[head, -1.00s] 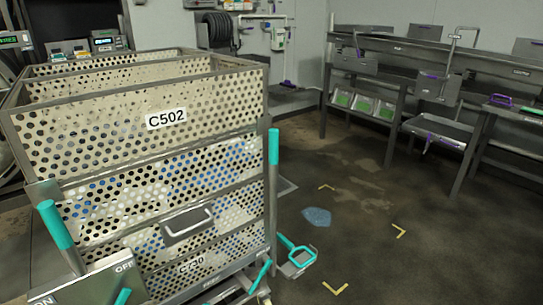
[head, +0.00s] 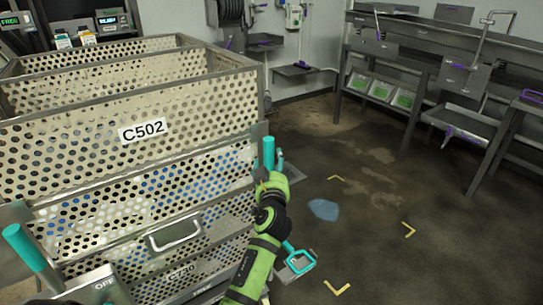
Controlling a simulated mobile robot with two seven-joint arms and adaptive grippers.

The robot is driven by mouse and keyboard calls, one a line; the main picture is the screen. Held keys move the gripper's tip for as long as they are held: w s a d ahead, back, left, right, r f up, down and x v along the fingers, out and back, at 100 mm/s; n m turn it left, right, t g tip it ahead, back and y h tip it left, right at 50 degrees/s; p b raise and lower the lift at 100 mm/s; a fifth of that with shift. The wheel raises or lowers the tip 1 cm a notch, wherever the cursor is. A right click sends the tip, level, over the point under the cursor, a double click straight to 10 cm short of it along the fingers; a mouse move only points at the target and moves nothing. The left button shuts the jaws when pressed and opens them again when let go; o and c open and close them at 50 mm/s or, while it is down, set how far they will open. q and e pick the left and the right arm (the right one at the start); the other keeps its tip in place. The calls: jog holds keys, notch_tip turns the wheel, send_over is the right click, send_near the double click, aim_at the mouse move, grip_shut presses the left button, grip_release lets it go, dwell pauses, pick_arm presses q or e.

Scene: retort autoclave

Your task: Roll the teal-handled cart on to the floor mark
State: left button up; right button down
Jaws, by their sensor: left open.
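The teal-handled cart (head: 22,215) fills the left side of the head view and carries stacked perforated metal baskets (head: 200,110), the top one labelled C502. One upright teal handle (head: 268,150) stands at its right corner and another (head: 24,246) at its left. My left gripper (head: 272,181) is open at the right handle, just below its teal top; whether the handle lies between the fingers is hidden. The floor mark shows as yellow corner brackets (head: 409,230) on the dark floor, right of the cart and apart from it. My right gripper does not show.
A bluish patch (head: 323,209) lies on the floor among the brackets. A teal loop (head: 299,261) sticks out low at the cart's right side. Metal benches (head: 430,75) line the back and right. Dark floor between cart and benches is clear.

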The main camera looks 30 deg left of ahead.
aim_at(271, 160)
pick_arm(q)
jog(key=x, duration=0.3)
jog(key=shift+w+a, duration=0.1)
jog(key=shift+w, duration=0.1)
jog(key=shift+w+a, duration=0.15)
jog(key=shift+w, duration=0.15)
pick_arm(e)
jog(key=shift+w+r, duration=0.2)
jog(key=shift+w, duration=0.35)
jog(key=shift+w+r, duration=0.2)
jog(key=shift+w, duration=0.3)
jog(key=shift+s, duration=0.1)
pick_arm(q)
jog(key=c, duration=1.4)
grip_shut()
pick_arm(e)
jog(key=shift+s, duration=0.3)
